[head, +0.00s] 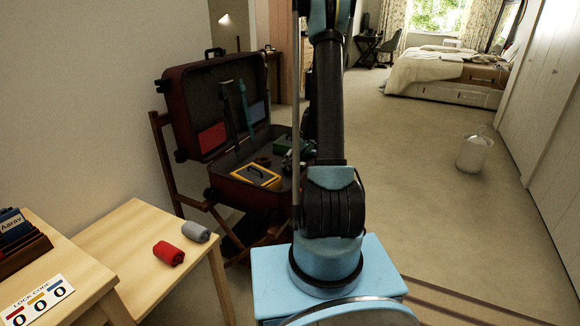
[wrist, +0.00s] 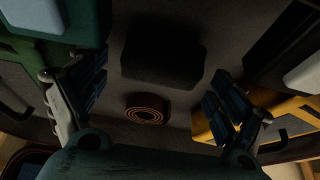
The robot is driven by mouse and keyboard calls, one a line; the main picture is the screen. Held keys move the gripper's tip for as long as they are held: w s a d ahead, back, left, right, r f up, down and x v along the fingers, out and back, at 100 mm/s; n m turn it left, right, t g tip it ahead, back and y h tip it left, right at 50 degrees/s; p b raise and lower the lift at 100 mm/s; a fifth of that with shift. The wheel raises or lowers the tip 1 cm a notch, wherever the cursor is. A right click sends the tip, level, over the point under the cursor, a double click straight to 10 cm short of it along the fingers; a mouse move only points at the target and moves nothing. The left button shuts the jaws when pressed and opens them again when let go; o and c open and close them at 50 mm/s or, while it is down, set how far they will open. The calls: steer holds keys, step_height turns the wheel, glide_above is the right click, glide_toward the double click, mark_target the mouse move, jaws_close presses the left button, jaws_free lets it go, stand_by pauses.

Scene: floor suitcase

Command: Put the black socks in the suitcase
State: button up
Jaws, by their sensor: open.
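The open dark red suitcase (head: 182,112) stands on a folding rack in the head view, lid leaning toward the wall. My gripper (wrist: 158,85) is inside or just above its base in the wrist view, with fingers spread wide left and right. A black soft bundle (wrist: 163,62), which looks like the black socks, is ahead of and between the fingers, with gaps on both sides. It appears to lie on the dark suitcase lining, though the dim light hides its exact contact. In the head view my arm hides the gripper and the bundle.
In the suitcase are a coiled brown belt (wrist: 148,109), a yellow case (head: 256,176) and a green item (wrist: 35,62). Red socks (head: 168,253) and grey socks (head: 195,232) lie on a wooden table (head: 130,235). A white basket (head: 474,154) stands on the open floor at right.

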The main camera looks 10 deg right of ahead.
steer(key=v, duration=1)
steer(key=s+a+r+m+h, duration=0.15)
steer(key=s+r, duration=0.35)
steer(key=s, duration=0.5)
steer(key=s+a+r+m, duration=0.3)
steer(key=s+r, duration=0.3)
steer(key=s, duration=0.3)
steer(key=s+f+m+h, duration=0.1)
steer(key=s+f+m, duration=0.1)
steer(key=s, duration=0.8)
steer(key=s+f+m+h, duration=0.1)
steer(key=s+m, duration=0.3)
steer(key=s, duration=0.7)
steer(key=shift+s+a+f+g, duration=0.2)
steer(key=shift+s+f+g, duration=0.1)
steer(key=shift+f, duration=0.5)
